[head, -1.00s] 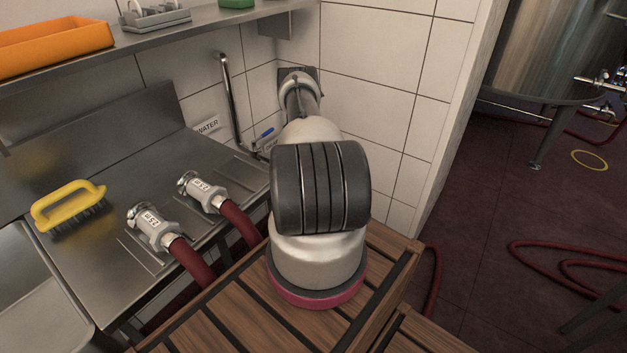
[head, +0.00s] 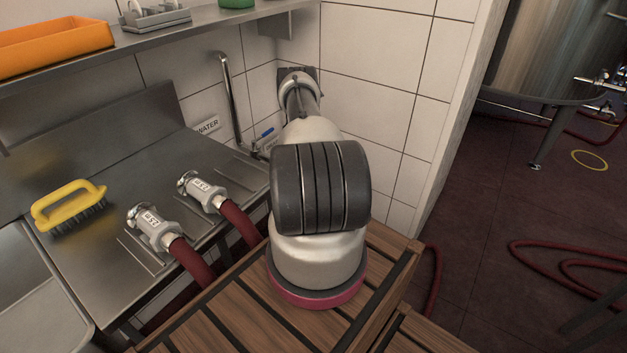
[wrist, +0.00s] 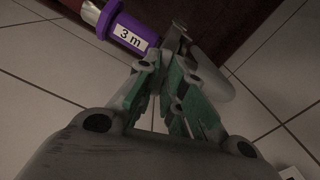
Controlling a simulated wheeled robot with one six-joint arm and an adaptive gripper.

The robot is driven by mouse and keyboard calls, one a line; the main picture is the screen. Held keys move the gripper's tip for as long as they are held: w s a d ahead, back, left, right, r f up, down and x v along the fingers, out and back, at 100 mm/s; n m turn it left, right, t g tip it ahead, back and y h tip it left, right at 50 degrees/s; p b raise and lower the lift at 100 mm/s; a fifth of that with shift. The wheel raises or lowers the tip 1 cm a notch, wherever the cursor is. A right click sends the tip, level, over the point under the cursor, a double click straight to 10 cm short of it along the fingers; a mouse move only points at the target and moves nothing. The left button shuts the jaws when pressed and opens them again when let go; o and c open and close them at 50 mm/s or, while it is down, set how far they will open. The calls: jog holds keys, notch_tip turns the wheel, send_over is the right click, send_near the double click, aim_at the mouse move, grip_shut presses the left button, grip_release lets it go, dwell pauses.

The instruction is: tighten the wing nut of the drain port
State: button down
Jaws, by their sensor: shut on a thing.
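In the wrist view, my gripper (wrist: 162,68) has its green-padded fingers closed together at the tips. They are shut on a small metal piece, which I take to be the wing nut (wrist: 177,38); it is dim and partly hidden by the fingertips. Just left of it is a purple collar (wrist: 130,34) with a white "3 m" label, on a hose end with a metal sleeve. The drain port itself cannot be made out clearly. In the head view my arm stands in the middle and my gripper is hidden.
A steel counter (head: 100,290) at left holds a yellow brush (head: 69,205) and two hose ends labelled 2.5 m (head: 153,229) and (head: 203,192). A wooden slatted surface (head: 225,325) lies under my arm. A tank (head: 555,50) stands at back right; a red hose (head: 565,256) lies on the floor.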

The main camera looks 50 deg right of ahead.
jog(key=shift+m, duration=0.5)
dwell(0.3)
jog(key=c, duration=1.5)
grip_release()
notch_tip(320, 180, up, 12)
